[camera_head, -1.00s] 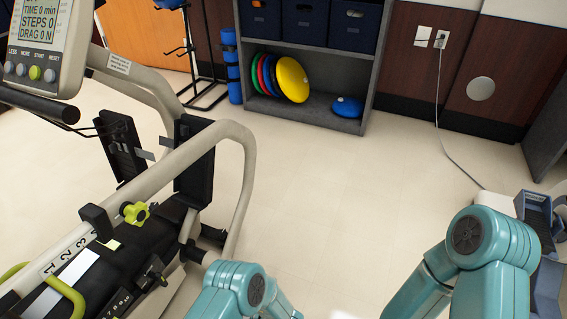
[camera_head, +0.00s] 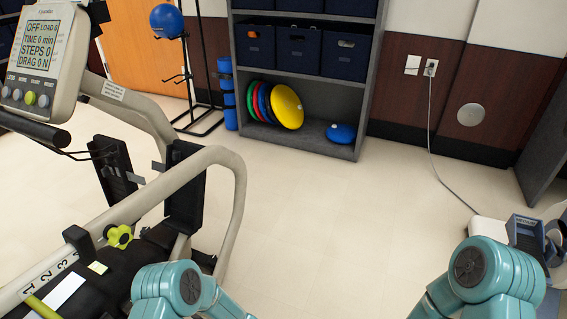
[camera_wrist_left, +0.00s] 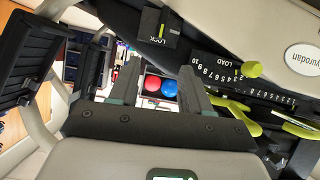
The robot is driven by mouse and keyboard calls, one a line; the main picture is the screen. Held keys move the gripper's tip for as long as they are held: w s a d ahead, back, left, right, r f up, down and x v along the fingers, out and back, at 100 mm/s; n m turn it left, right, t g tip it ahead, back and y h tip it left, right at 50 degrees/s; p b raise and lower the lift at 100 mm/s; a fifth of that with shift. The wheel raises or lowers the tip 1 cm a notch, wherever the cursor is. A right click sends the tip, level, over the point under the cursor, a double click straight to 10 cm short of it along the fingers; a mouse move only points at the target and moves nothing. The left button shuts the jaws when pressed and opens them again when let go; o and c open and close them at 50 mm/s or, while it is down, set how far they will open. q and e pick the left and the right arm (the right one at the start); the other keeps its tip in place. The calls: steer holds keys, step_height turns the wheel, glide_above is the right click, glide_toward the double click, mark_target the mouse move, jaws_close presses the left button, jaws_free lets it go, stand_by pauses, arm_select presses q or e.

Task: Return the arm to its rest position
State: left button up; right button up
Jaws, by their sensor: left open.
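My left gripper (camera_wrist_left: 160,78) shows in the left wrist view, its two dark fingers apart and nothing between them. Beyond the fingers are the stepper's black seat rail and white number scale (camera_wrist_left: 222,70), with a yellow-green knob (camera_wrist_left: 252,69). In the head view my teal left arm shows at the bottom, in front of the recumbent stepper (camera_head: 208,156); its gripper is out of frame there. My teal right arm shows at the bottom right, and its gripper is not seen.
The stepper's console (camera_head: 42,60) and pale frame fill the left side. A grey shelf (camera_head: 365,75) with colored discs (camera_head: 286,106) and dark bins stands at the back. A blue-grey device (camera_head: 525,235) is at the right. Floor (camera_head: 330,215) between is clear.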

arm_select(q)
steer(key=s+d+r+m+g+h+p, duration=0.1)
steer(key=s+d+m+g+h, duration=0.1)
steer(key=s+d+m+h, duration=0.65)
steer(key=s+d+r+m+g+h+p, duration=0.15)
steer(key=s+d+m+h, duration=0.4)
steer(key=s, duration=0.55)
step_height(320, 180, up, 25)
steer(key=n+h+p, duration=0.1)
steer(key=p, duration=2.2)
steer(key=shift+f+n+g+h+p, duration=0.15)
steer(key=shift+n+g+h+p, duration=0.2)
steer(key=shift+g, duration=0.1)
steer(key=shift+s, duration=0.1)
